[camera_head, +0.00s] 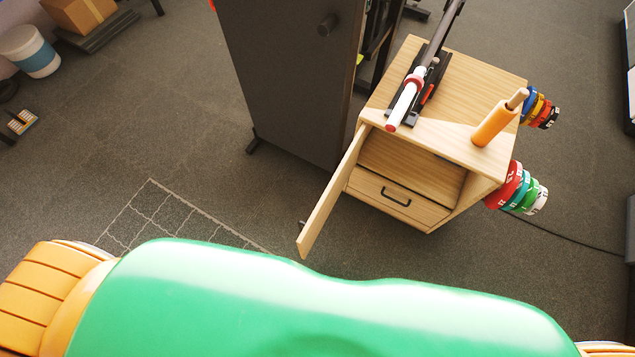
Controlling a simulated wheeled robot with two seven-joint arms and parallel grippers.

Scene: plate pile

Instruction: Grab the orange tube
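An orange tube (494,125) sits on the front right part of the wooden cabinet's top (480,80). It leans to the right, and a light wooden peg (517,98) sticks out of its upper end. Its lower end is near the front edge of the top. Neither of my grippers is in view. My green body and parts of my orange arms fill the bottom of the view, well short of the cabinet.
A black stand with a white, red-ended bar (404,104) is left of the tube. The cabinet door (333,192) hangs open toward me. Coloured weight plates (515,190) hang on the right side. A dark panel (290,80) stands left. Floor between is clear.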

